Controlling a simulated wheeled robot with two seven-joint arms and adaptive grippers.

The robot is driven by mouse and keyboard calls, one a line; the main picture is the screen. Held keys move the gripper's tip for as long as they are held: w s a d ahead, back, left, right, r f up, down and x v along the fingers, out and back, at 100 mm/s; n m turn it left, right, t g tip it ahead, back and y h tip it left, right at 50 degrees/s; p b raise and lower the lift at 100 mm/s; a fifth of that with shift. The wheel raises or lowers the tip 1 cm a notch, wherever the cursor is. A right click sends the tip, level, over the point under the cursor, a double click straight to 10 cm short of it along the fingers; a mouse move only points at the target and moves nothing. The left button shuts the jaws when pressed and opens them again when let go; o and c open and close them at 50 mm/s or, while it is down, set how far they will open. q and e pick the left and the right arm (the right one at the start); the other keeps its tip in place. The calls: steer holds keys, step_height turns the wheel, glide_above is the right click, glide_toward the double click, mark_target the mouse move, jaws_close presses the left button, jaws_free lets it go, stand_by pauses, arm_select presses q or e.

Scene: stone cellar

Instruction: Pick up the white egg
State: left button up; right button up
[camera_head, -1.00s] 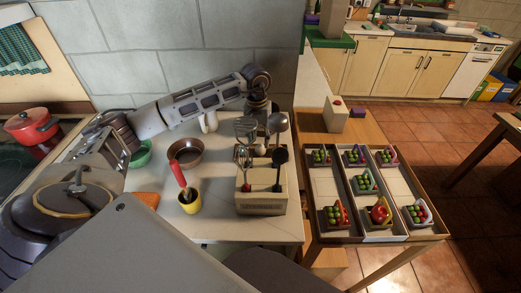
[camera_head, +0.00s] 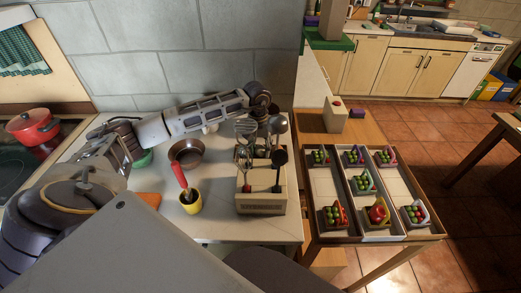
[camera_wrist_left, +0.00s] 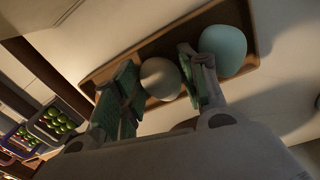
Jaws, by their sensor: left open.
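In the left wrist view a white egg (camera_wrist_left: 160,78), looking cream-grey in the shade, lies in a shallow brown tray (camera_wrist_left: 108,67). My left gripper (camera_wrist_left: 157,62) is open, with one finger on each side of this egg. I cannot tell whether either finger touches it. A pale blue egg (camera_wrist_left: 223,50) lies in the same tray, just outside the right finger. I cannot make out the white egg there. My right gripper is not in view.
The utensil holder (camera_head: 262,208) with several upright utensils stands close in front of my left gripper. A brown pan (camera_head: 186,153) and a yellow cup (camera_head: 190,203) with a red-handled tool stand to its left. Sectioned trays (camera_head: 381,239) of small crates lie to the right.

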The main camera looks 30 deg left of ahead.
mark_target(260, 148)
arm_select(q)
steer(key=shift+f, duration=0.3)
steer(key=shift+c, duration=0.4)
steer(key=c, duration=0.3)
steer(key=shift+r, duration=0.1)
steer(key=shift+r+b, duration=0.65)
steer(key=shift+r, duration=4.3)
